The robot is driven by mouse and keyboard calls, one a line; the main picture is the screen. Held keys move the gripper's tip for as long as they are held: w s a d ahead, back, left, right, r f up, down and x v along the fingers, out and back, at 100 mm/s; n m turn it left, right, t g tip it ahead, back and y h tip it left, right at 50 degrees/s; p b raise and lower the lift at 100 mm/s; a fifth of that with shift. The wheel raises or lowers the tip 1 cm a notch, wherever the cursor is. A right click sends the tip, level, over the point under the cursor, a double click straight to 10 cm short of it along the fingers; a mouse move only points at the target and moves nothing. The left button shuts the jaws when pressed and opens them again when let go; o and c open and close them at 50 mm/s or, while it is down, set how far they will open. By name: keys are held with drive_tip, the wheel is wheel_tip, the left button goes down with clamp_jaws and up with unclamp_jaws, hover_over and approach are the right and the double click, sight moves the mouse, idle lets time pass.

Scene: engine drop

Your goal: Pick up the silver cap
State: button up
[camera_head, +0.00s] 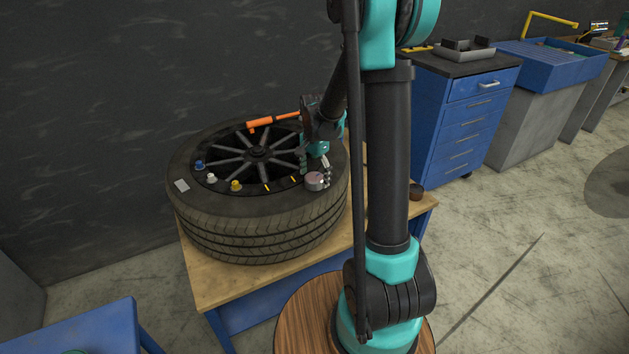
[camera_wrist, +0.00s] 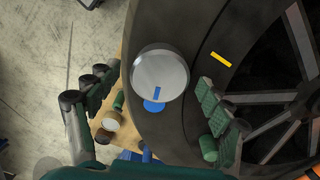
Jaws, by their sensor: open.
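A round, silver-topped piece (camera_head: 316,181) sits on the near right of the tyre. In the wrist view, what looks like this piece (camera_wrist: 160,72) is a large pale disc with a small blue mark. A small pale, silvery cap (camera_head: 211,178) stands on the tyre's left side, between a blue cap (camera_head: 199,165) and a yellow cap (camera_head: 236,185). I cannot tell for sure which is the silver cap meant. My gripper (camera_head: 315,172) is open over the silver-topped piece. In the wrist view my gripper (camera_wrist: 157,86) has one finger on each side of the disc.
The tyre (camera_head: 265,240) lies flat on a wooden table (camera_head: 222,284). An orange-handled tool (camera_head: 262,122) lies across its far side. A small white tag (camera_head: 181,186) is at its left edge. A dark round piece (camera_head: 416,192) sits at the table's right corner. Blue drawers (camera_head: 462,120) stand behind.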

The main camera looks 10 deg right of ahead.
drive_tip(key=shift+f, duration=0.55)
drive_tip(key=c, duration=1.3)
drive_tip(key=shift+r, duration=0.1)
